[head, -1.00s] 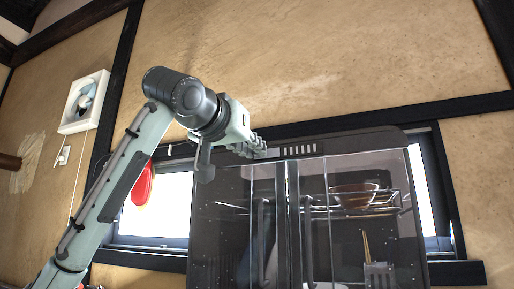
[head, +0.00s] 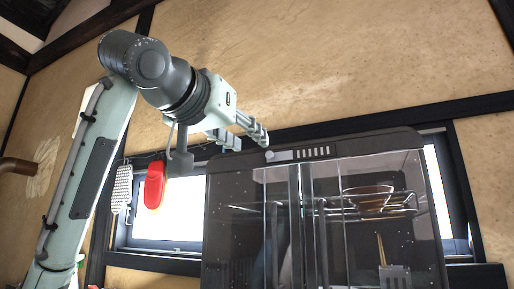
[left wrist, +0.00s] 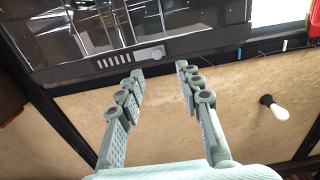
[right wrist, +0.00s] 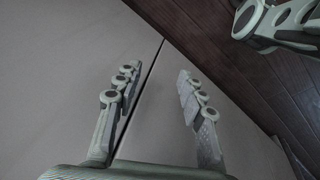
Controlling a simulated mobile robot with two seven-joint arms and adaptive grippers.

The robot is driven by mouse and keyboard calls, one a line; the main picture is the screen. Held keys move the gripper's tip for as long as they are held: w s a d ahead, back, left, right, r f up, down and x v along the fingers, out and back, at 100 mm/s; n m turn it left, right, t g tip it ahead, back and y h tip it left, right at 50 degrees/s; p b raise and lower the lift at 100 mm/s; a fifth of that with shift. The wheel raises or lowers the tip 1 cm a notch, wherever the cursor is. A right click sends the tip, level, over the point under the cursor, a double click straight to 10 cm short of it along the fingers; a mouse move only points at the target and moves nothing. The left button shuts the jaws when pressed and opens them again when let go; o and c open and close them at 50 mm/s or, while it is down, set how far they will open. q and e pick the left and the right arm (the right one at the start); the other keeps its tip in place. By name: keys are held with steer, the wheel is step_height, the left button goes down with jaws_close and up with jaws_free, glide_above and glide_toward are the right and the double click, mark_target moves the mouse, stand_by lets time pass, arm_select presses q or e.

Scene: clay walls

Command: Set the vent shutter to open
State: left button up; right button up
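The vent shutter (head: 312,152) is a strip of light slots on the dark top band of a glass-doored cabinet (head: 230,163). A grey slider tab (head: 279,156) sits left of the slots. In the left wrist view, which is upside down, the slots (left wrist: 114,61) and tab (left wrist: 151,53) lie beyond the fingertips. My left gripper (head: 247,134) is open and empty, above and left of the tab in the head view; its spread fingers (left wrist: 160,70) appear apart from the tab. My right gripper (right wrist: 160,76) is open and empty, away from the cabinet.
A red utensil (head: 155,185) and a grater (head: 122,189) hang left of the cabinet, by a window. A bowl (head: 368,194) and rack show behind the glass. The wall above is clear. The right wrist view shows a grey surface (right wrist: 60,60) and dark plank floor (right wrist: 235,85).

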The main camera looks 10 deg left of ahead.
arm_select(q)
steer(key=v, duration=0.4)
steer(key=shift+a, duration=0.1)
stand_by(0.5)
